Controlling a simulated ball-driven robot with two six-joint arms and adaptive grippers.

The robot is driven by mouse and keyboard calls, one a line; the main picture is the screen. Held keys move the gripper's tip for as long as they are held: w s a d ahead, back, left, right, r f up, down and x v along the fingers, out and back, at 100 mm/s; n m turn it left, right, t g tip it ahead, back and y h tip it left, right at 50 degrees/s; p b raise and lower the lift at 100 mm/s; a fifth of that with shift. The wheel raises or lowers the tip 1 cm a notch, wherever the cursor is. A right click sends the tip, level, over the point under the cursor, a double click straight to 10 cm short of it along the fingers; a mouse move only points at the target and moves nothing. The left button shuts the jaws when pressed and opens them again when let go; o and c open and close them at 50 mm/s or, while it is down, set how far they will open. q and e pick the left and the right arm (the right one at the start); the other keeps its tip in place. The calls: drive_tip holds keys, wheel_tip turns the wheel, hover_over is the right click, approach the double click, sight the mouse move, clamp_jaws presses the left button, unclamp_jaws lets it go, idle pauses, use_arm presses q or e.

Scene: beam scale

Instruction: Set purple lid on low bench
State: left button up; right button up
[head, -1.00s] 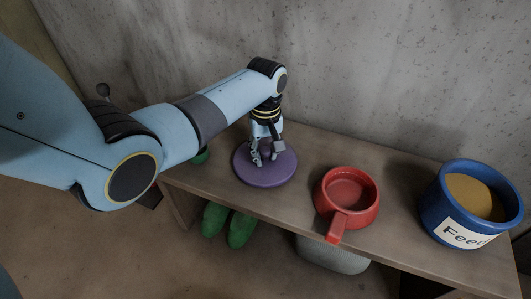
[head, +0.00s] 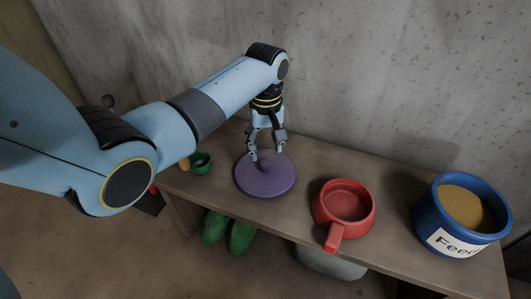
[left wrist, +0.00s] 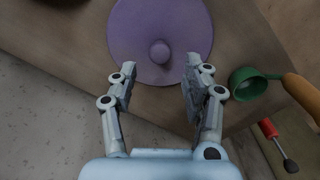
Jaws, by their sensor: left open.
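The purple lid (head: 272,180) lies flat on the low bench (head: 310,160), left of the red pot. It also shows in the left wrist view (left wrist: 135,35), with its round knob (left wrist: 160,52) upward. My left gripper (head: 265,152) is just above the far part of the lid, fingers pointing down, open and empty. In the left wrist view the open fingers (left wrist: 161,72) are spread to either side, near the lid's edge, with the knob beyond the gap between them. My right gripper is not in view.
A red pot with a handle (head: 345,203) and a blue feed tub (head: 430,215) stand right of the lid. A green scoop (head: 202,163) lies to its left. Green boots (head: 241,235) and a grey container (head: 330,262) are under the bench. A concrete wall is behind.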

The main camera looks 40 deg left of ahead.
sight(266, 163)
use_arm(q)
wheel_tip(266, 163, up, 5)
drive_tip(key=shift+p, duration=0.7)
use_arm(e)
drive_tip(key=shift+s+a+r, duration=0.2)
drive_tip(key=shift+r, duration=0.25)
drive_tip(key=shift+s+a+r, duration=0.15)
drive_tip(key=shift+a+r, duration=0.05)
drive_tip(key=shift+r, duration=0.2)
